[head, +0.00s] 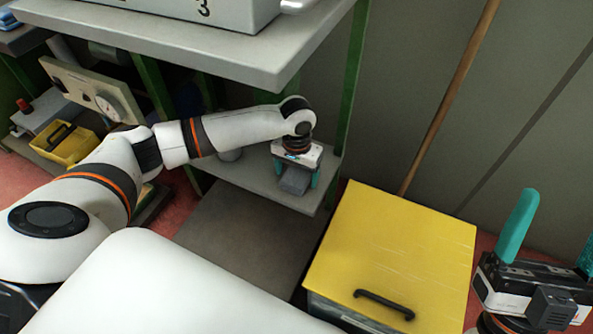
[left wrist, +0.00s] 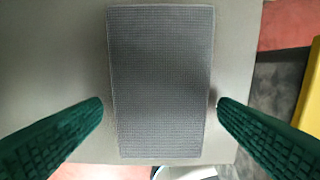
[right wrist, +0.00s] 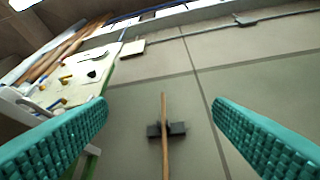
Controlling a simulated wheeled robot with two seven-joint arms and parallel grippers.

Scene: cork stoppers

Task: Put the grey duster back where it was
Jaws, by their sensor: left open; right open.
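The grey duster (left wrist: 160,80) shows in the left wrist view as a flat, finely ribbed grey rectangle on a pale grey shelf (left wrist: 55,40). My left gripper (left wrist: 160,105) is open above it, one green finger at each long side; I cannot tell whether they touch it.
A yellow-lidded bin (head: 395,250) stands right of the lower shelf. A wooden pole (head: 450,95) leans on the wall.

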